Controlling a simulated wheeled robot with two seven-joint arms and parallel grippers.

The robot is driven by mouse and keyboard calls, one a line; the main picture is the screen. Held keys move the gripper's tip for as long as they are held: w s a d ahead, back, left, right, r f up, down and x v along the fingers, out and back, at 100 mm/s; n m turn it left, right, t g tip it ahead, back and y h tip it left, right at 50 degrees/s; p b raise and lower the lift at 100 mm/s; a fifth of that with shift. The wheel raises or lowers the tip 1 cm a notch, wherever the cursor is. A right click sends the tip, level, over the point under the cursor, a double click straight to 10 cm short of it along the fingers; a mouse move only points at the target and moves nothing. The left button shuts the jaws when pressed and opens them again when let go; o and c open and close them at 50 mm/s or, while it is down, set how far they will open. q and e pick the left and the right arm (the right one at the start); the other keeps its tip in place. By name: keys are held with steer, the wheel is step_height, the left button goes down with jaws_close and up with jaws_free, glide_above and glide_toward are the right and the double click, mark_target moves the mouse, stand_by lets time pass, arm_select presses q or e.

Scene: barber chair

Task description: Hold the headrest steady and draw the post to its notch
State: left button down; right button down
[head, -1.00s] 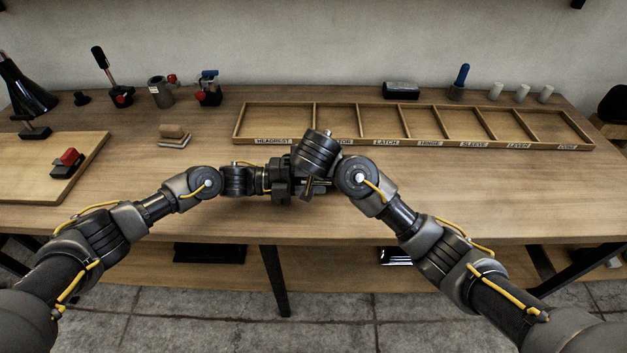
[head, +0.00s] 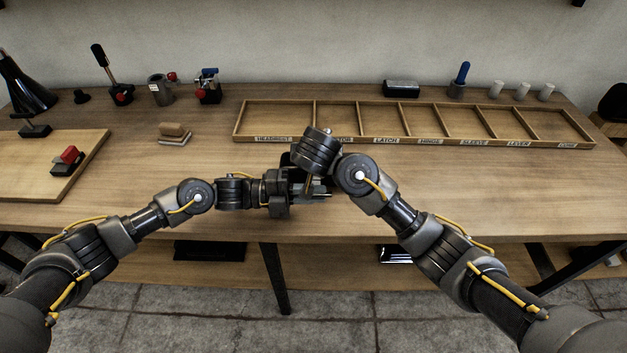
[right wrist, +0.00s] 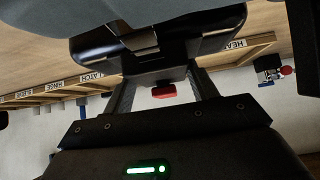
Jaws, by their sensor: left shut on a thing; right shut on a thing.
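A black glossy headrest (right wrist: 215,38) fills the upper middle of the right wrist view. A metal strip, which seems to be the post, crosses it, and a small red part (right wrist: 163,91) shows below it. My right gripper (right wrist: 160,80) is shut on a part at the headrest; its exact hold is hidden. In the head view, my right wrist covers most of the headrest. My left gripper (head: 290,190) comes in from the left and is shut on a part there, with a pale metal piece (head: 318,188) showing beside it. The notch cannot be made out.
A wooden divided tray (head: 415,145) with labels lies behind the grippers. Clamps and a cup-like holder (head: 160,90) stand at the back left. A board (head: 40,185) with a red-topped block (head: 67,160) lies at the left. The bench front at the right is clear.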

arm_select(q)
steer(key=shift+s, duration=1.05)
arm_select(e)
steer(key=shift+r, duration=0.1)
steer(key=shift+w+d, duration=0.1)
arm_select(q)
steer(key=c, duration=1.4)
jaws_free()
steer(key=shift+w, duration=0.1)
steer(key=shift+w+a, duration=0.1)
steer(key=shift+a, duration=0.4)
steer(key=shift+s+a+f, duration=0.1)
steer(key=shift+s+a, duration=0.05)
steer(key=shift+a, duration=1.6)
steer(key=shift+s+a, duration=0.1)
steer(key=shift+a, duration=1.65)
